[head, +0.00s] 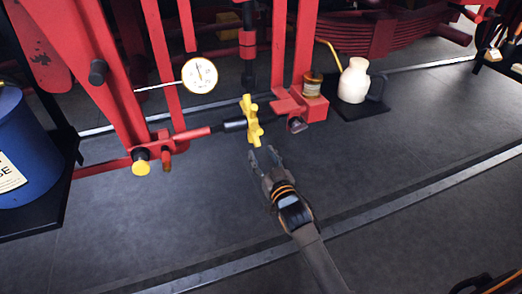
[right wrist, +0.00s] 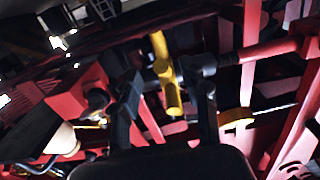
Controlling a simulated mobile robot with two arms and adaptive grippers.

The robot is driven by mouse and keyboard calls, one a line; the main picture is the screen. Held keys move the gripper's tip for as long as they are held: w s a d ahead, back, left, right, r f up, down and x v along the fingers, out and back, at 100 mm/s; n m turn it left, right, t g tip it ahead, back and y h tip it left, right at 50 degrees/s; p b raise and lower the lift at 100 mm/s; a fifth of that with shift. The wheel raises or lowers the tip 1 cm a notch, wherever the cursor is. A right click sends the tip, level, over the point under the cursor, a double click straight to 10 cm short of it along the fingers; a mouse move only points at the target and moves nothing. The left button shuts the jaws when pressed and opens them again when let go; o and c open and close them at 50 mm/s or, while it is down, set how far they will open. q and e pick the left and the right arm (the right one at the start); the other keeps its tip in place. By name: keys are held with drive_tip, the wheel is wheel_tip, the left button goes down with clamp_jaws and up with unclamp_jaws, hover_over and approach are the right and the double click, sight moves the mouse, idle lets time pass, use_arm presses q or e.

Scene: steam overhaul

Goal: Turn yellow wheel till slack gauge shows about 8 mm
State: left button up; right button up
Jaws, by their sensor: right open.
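The yellow wheel (head: 250,121) sits on a red and black rod low on the red frame. The slack gauge (head: 199,75) is a round white dial left of and above the wheel; its needle is visible, but the numbers are too small to read. My right gripper (head: 264,154) is open just in front of and below the wheel. In the right wrist view, the wheel (right wrist: 163,72) shows between the two spread fingers of the gripper (right wrist: 166,92). I cannot tell if they touch it. My left gripper is not in view.
Red frame bars (head: 92,70) rise around the wheel. A blue drum (head: 22,150) stands at the left. A white jug (head: 354,82) and a small brown tin (head: 312,84) stand right of the wheel. A yellow-ended knob (head: 141,167) sticks out at the lower left. The grey floor in front is clear.

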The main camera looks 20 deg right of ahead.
sight(258, 130)
wheel_tip(258, 130, up, 7)
drive_tip(key=s+p, duration=0.2)
drive_tip(key=p, duration=0.5)
drive_tip(key=shift+w+f+b, duration=0.15)
drive_tip(key=shift+w+b, duration=1)
drive_tip(key=shift+w, duration=1.9)
clamp_jaws()
